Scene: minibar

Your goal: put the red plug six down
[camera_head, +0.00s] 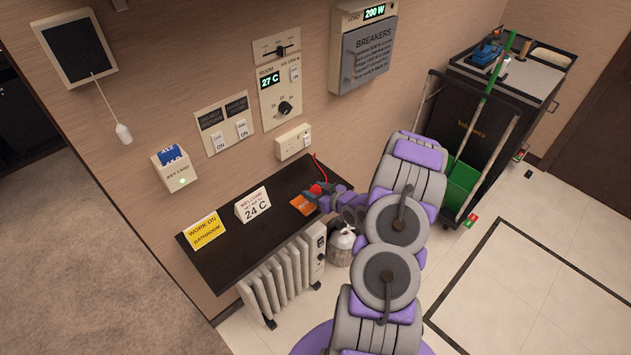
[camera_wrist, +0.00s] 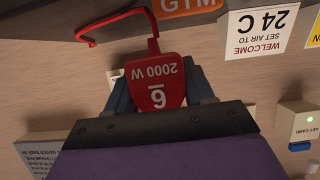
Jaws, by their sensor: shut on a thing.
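The red plug six (camera_wrist: 155,88), marked "6" and "2000 W", sits between the fingers of my gripper (camera_wrist: 160,92) in the wrist view. My gripper is shut on it. In the head view my gripper (camera_head: 330,194) is over the right end of the dark shelf (camera_head: 240,262); only a small red part of the plug (camera_head: 316,188) shows there. A red cord (camera_wrist: 108,16) runs from the plug in the wrist view. Whether the plug touches the shelf cannot be told.
An orange GYM card (camera_head: 302,205) lies beside my gripper. A "WELCOME" card (camera_head: 253,204) and a yellow "WORK ON BATHROOM" card (camera_head: 204,230) stand farther left. A wall socket (camera_head: 293,142) is above the shelf. A radiator (camera_head: 283,281) stands below. Bare shelf shows between and in front of the cards.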

